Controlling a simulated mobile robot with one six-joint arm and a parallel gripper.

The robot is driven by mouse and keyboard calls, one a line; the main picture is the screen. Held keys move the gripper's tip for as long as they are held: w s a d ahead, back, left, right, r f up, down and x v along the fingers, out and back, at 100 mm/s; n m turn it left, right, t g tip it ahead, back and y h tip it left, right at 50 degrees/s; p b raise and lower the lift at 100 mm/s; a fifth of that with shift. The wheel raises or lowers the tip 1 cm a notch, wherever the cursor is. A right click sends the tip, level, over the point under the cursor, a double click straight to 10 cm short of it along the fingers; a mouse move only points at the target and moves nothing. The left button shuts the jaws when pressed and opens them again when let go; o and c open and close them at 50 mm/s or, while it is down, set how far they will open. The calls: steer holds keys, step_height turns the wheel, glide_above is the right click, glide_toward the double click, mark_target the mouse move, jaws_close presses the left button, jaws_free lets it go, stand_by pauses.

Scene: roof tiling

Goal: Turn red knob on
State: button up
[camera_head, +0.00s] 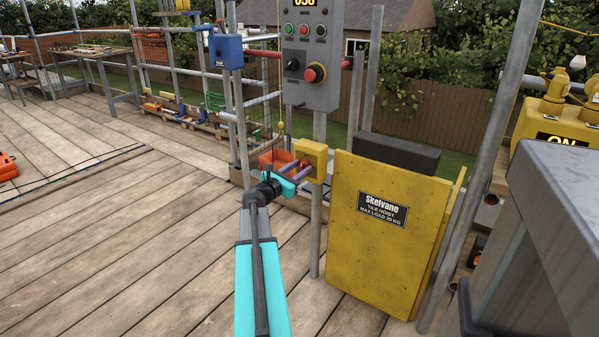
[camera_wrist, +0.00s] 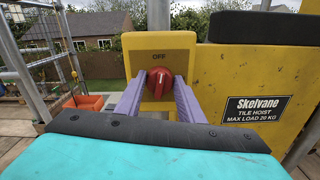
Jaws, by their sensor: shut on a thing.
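The red knob (camera_wrist: 160,83) sits on the front of a yellow box (camera_wrist: 187,48), below a label reading OFF. Its pale mark is near its top, slightly right in the wrist view. The yellow box (camera_head: 312,153) also shows in the head view, fixed on a grey post. My gripper (camera_wrist: 158,92) has its two purple fingers on either side of the knob, shut on it. In the head view my gripper (camera_head: 299,172) reaches the box from the left. The fingers partly hide the knob there.
A yellow tile hoist panel (camera_head: 370,255) stands right of the box. A grey control panel (camera_head: 311,55) with buttons and a red stop button (camera_head: 314,73) is above. An orange bin (camera_head: 275,159) is behind my gripper. The wooden deck at left is mostly clear.

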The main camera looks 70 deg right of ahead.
steer(key=m+b, duration=0.3)
steer(key=m, duration=0.1)
steer(key=shift+f, duration=0.2)
steer(key=m+b, duration=0.3)
steer(key=m, duration=0.1)
steer(key=m+b, duration=0.4)
steer(key=shift+s+d+f+b, duration=0.1)
steer(key=shift+b, duration=0.25)
steer(key=shift+m+b, duration=1.6)
steer(key=shift+m, duration=0.5)
steer(key=shift+r, duration=0.2)
steer(key=o, duration=1.1)
steer(key=shift+c, duration=0.2)
steer(key=shift+f, duration=0.1)
